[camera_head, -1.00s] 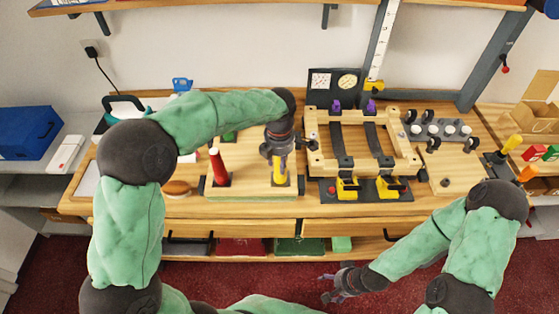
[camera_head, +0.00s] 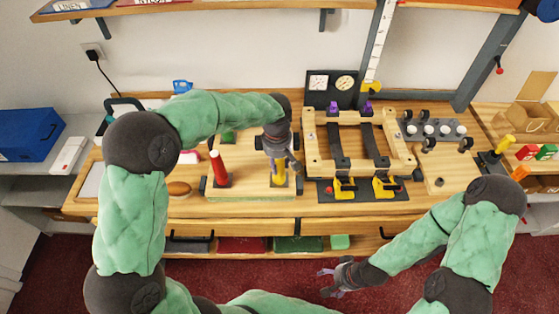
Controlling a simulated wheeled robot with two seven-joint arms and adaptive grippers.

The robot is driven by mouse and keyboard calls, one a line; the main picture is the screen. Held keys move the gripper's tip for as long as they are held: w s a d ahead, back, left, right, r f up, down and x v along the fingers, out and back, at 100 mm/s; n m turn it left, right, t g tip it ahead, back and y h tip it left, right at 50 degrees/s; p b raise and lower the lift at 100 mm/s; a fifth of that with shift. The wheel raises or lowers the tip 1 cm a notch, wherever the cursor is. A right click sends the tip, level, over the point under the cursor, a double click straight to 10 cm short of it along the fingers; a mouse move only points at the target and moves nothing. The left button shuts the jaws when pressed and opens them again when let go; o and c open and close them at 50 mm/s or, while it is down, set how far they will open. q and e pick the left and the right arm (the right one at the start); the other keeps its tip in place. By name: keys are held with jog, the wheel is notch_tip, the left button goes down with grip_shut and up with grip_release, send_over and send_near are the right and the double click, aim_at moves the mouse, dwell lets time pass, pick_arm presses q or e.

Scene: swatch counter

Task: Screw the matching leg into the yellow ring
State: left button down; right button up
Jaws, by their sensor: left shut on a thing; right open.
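A wooden board (camera_head: 245,190) lies on the bench at the left of centre. A yellow leg (camera_head: 279,178) stands upright on its right part, at a dark square base. My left gripper (camera_head: 281,163) points down over the yellow leg and is shut on its upper part. The yellow ring is not distinct; the gripper and leg cover that spot. A red leg (camera_head: 218,167) stands upright at the board's left, and a green piece (camera_head: 228,137) shows at its back. My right gripper (camera_head: 332,281) is open and empty, low in front of the bench.
A wooden frame with black straps and yellow clamps (camera_head: 345,188) stands right of the board. A brown oval object (camera_head: 179,188) lies left of the board. A rack with white-topped knobs (camera_head: 437,130) and a yellow-handled tool (camera_head: 504,146) are further right.

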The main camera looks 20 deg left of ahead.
pick_arm(q)
jog(key=shift+s+a+f, duration=0.2)
jog(key=shift+s, duration=0.05)
jog(key=c, duration=0.8)
grip_release()
jog(key=shift+c, duration=0.2)
jog(key=shift+o, duration=0.5)
jog(key=shift+a+r, duration=0.1)
jog(key=shift+a, duration=0.1)
jog(key=o, duration=0.3)
jog(key=shift+d, duration=0.15)
jog(key=shift+w, duration=0.1)
jog(key=shift+r, duration=0.2)
jog(key=shift+r+p, duration=2.05)
jog(key=shift+r, duration=0.9)
jog(key=shift+f, duration=0.1)
